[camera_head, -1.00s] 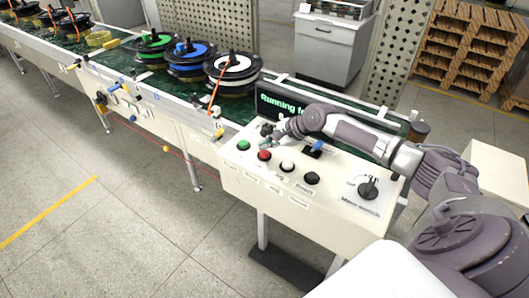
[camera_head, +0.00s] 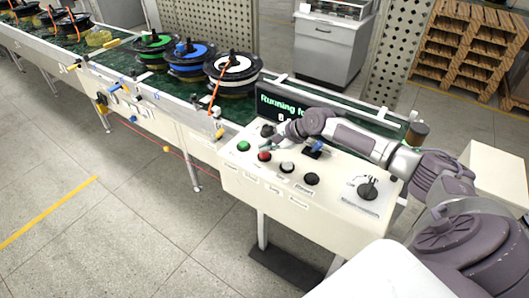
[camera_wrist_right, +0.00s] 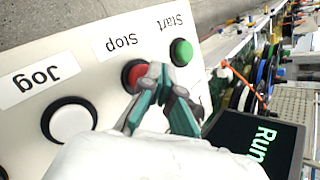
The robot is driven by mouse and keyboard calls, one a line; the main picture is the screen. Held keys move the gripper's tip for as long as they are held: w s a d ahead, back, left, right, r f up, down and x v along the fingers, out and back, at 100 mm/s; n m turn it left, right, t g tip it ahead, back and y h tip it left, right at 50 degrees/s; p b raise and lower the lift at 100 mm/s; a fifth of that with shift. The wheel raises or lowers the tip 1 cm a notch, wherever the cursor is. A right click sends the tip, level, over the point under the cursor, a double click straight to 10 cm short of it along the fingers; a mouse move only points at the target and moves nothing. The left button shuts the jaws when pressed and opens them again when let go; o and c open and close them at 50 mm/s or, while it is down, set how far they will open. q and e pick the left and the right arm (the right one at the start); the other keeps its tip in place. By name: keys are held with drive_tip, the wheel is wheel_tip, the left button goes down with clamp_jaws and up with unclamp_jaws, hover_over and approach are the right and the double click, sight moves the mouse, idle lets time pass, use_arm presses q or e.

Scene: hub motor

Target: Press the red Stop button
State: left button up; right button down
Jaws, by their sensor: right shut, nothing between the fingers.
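The red Stop button (camera_head: 264,156) sits in a black ring on the white control panel (camera_head: 330,190), between the green Start button (camera_head: 243,146) and the white Jog button (camera_head: 287,167). My right gripper (camera_head: 266,147) is shut and empty, just at the far side of the red button. In the right wrist view the shut fingertips (camera_wrist_right: 160,72) overlap the right edge of the red button (camera_wrist_right: 134,76), next to its "Stop" label. I cannot tell whether they touch it. My left gripper is not in view.
A black button (camera_head: 312,178) and a rotary main switch (camera_head: 368,188) are farther right on the panel. A display (camera_head: 282,108) reading "Running" stands behind it. A conveyor (camera_head: 150,82) carrying several spools (camera_head: 232,66) runs to the upper left.

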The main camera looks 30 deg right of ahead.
sight(266, 154)
drive_tip(key=shift+f, duration=0.65)
idle(0.6)
idle(0.3)
drive_tip(key=shift+r+p, duration=1.05)
drive_tip(key=shift+p, duration=0.1)
wheel_tip(266, 154, up, 5)
drive_tip(key=p, duration=0.6)
